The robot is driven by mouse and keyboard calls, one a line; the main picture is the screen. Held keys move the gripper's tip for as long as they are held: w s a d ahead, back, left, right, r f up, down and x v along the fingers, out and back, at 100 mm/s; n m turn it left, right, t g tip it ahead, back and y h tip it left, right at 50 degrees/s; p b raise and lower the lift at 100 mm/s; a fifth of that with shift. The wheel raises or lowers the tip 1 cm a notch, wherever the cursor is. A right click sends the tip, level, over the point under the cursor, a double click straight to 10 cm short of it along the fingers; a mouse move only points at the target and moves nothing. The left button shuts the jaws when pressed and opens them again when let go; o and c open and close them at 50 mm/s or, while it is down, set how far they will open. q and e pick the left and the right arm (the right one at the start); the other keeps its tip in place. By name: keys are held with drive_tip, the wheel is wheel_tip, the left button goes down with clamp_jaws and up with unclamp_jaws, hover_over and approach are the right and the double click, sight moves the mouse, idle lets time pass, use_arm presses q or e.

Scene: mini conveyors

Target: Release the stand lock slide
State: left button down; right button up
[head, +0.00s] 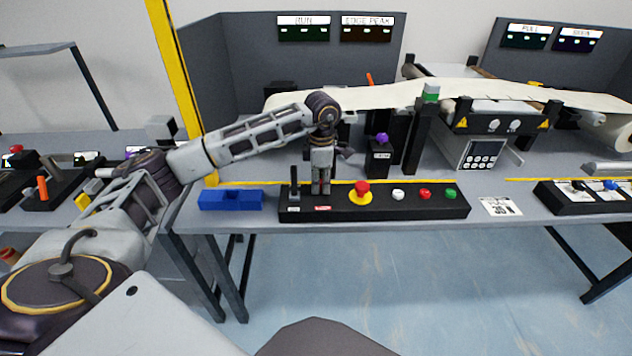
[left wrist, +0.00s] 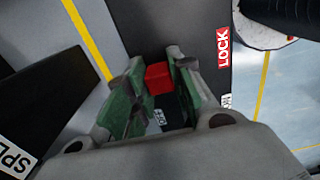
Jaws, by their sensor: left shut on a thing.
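The stand lock slide shows as a small red block (left wrist: 158,78) in the left wrist view, on a black panel beside a red LOCK label (left wrist: 222,47). My left gripper (left wrist: 157,64) is shut on it, with a green-padded finger on each side. In the head view my left gripper (head: 321,190) points straight down onto the left part of the black control panel (head: 384,208), just behind the small red label (head: 322,208). It hides the slide there. My right gripper is not in view.
A black lever (head: 294,184) stands close left of my left gripper. A red button (head: 362,188) on a yellow base and white, red and green buttons lie to its right. A blue block (head: 230,199) is left of the panel. The paper web (head: 470,93) runs behind.

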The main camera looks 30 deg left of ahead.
use_arm(q)
drive_tip(key=c, duration=1.2)
unclamp_jaws()
drive_tip(key=shift+w+d, duration=0.25)
drive_tip(key=shift+d, duration=0.05)
drive_tip(key=shift+c, duration=0.2)
drive_tip(key=shift+s+a, duration=0.1)
wheel_tip(320, 180, up, 12)
